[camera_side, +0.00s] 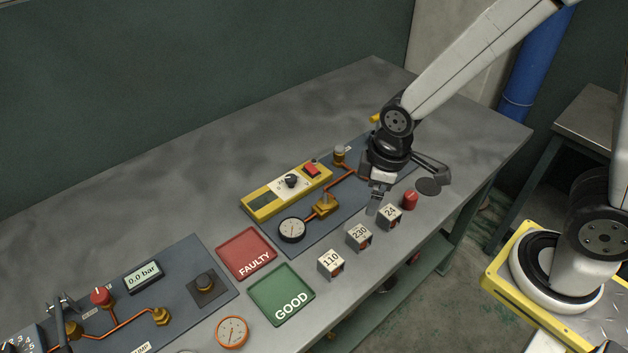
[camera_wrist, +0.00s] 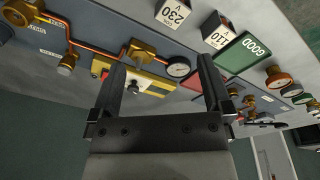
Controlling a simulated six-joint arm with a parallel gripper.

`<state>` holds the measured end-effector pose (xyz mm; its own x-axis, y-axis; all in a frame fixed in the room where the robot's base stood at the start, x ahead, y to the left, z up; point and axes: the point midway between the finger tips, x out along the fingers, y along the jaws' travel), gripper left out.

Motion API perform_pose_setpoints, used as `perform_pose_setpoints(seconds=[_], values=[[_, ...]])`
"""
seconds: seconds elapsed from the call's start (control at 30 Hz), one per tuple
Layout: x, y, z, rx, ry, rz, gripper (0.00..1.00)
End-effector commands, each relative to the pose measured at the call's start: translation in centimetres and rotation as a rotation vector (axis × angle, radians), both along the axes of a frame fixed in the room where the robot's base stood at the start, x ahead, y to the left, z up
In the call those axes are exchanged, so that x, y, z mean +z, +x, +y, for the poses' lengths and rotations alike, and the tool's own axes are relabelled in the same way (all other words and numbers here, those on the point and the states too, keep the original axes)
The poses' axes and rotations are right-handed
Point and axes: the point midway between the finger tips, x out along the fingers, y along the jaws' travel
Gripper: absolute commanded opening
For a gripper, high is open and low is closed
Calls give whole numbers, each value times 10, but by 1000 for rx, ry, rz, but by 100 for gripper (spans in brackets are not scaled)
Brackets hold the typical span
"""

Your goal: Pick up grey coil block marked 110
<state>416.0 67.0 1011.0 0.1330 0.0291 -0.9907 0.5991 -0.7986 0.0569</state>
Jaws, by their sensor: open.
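The grey coil block marked 110 (camera_side: 330,263) stands on the bench just right of the green GOOD pad. It also shows in the wrist view (camera_wrist: 217,31), near the top, beyond my right finger. My gripper (camera_side: 388,195) is open and empty, above the far right part of the bench near the block marked 24. In the wrist view its two fingers (camera_wrist: 160,72) are spread apart with no block between them. The block marked 110 is clear of my gripper, with the block marked 230 (camera_side: 359,237) between them in the side view.
The block marked 24 (camera_side: 389,216) and a red cap (camera_side: 410,200) sit close to my gripper. The red FAULTY pad (camera_side: 247,253) and green GOOD pad (camera_side: 281,295) lie left of the blocks. A panel with a gauge (camera_side: 292,230) and copper pipes lies behind them.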

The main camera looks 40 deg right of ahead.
Motion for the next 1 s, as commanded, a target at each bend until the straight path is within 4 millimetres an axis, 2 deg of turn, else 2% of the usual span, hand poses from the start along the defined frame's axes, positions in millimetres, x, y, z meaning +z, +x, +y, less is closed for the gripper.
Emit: perform_pose_setpoints(seconds=[0.03,0.2,0.43,0.6,0.83,1.0], values=[[-6,2,14,106,-12,16,100],[-24,4,55,462,-50,61,100],[-42,0,96,815,-81,99,100],[-47,-2,107,914,-88,111,100],[-49,-3,107,922,-89,112,100],[-59,-3,107,920,-89,113,100]])
